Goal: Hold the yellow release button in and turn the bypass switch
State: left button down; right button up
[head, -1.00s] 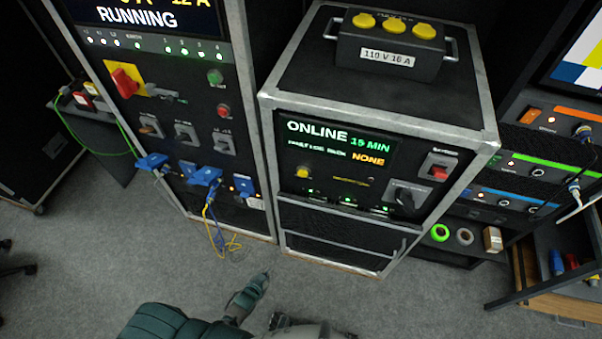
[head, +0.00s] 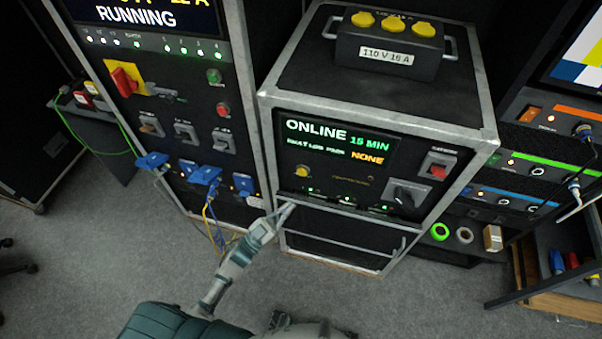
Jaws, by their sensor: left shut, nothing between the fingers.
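The yellow release button (head: 302,171) sits at the left of the black front panel of the flight-cased unit, below its lit display (head: 338,142). The bypass switch (head: 408,195) is a dark rotary handle on a grey plate at the panel's lower right. My left gripper (head: 288,209) is shut and empty, at the lower left edge of the unit's front, below the yellow button and apart from it. My right gripper is not in view.
A red switch on a grey plate (head: 438,166) is above the bypass switch. A black 110 V box (head: 388,45) with yellow caps stands on top. A taller rack (head: 178,110) with blue plugs stands left. Grey carpet (head: 90,270) is clear in front.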

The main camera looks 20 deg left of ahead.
aim_at(302, 172)
pick_arm(q)
jog(key=shift+s+d+r+h, duration=0.15)
jog(key=shift+d+r+h, duration=0.05)
jog(key=shift+r+h, duration=0.2)
jog(key=w, duration=0.9)
jog(key=shift+w, duration=0.1)
dwell(1.4)
jog(key=shift+w, duration=0.25)
